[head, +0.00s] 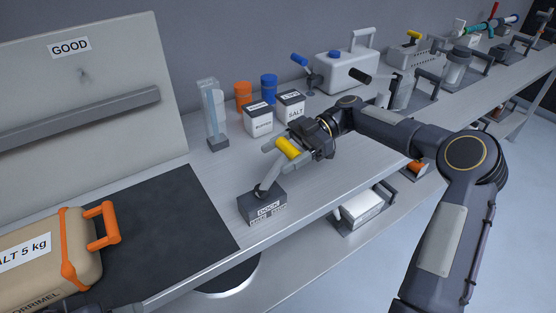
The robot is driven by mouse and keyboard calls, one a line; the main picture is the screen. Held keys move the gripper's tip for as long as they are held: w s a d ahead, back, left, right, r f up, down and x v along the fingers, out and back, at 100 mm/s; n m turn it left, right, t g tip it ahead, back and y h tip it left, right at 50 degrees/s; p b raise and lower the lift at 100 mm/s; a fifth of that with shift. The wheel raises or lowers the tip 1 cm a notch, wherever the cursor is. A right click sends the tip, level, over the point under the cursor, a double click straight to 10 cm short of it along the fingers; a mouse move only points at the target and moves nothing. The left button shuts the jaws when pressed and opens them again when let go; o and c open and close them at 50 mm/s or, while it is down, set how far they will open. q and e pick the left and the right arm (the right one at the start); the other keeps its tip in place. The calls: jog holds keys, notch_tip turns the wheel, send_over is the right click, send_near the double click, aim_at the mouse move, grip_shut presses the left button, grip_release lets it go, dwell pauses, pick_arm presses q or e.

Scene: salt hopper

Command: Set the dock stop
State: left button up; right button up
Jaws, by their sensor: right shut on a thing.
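The dock stop is a dark grey block labelled DOCK (263,212) on the bench's front edge. A grey lever (268,182) rises from it and leans up to the right, ending in a yellow grip (287,148). My right gripper (290,146) is shut on the yellow grip; the fingers partly hide it.
A clear column (212,115), orange and blue cylinders and white boxes (258,120) stand behind the dock. A white jug (340,72) stands further back.

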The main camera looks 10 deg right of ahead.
jog(key=shift+d+f, duration=0.1)
dwell(0.4)
jog(key=o, duration=1.4)
jog(key=shift+b+v, duration=0.4)
jog(key=shift+v, duration=3.55)
jog(key=shift+f, duration=0.15)
